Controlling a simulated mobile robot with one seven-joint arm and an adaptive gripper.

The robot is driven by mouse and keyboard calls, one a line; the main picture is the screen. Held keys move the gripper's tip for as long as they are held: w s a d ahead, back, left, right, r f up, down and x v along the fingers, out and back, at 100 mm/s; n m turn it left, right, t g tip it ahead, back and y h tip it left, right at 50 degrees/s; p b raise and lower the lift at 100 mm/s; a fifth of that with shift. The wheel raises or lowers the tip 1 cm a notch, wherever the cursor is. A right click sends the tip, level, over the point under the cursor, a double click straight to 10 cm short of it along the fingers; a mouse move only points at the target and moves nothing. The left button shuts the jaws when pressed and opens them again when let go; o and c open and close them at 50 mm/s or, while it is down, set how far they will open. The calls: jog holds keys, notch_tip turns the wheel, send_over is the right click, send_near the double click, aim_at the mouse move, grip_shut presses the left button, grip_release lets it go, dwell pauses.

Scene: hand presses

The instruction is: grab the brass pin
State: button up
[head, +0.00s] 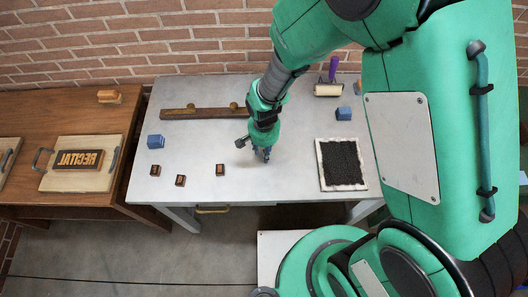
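No separate brass pin can be made out for sure. My gripper (262,157) points down over the middle of this table, in front of and to the right of the bar. Its fingers are small and dark here; whether they are open, or hold anything, cannot be told. The spot right under and behind them is hidden.
A wooden table with a RECITAL board (55,181) stands left.

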grip_shut()
jog(key=shift+r, duration=0.75)
notch_tip(320, 180, up, 2)
jog(key=shift+r+p, duration=0.2)
jog(key=shift+p, duration=0.4)
jog(key=s+d, duration=0.2)
jog(key=s, duration=0.3)
jog(key=s+d+p, duration=0.1)
jog(key=s+d, duration=0.1)
jog(key=s, duration=0.2)
jog(key=s+d+r, duration=0.1)
jog(key=s+d, duration=0.1)
jog(key=s, duration=0.3)
jog(key=shift+s+d+p, duration=0.2)
jog(key=shift+s+p, duration=0.15)
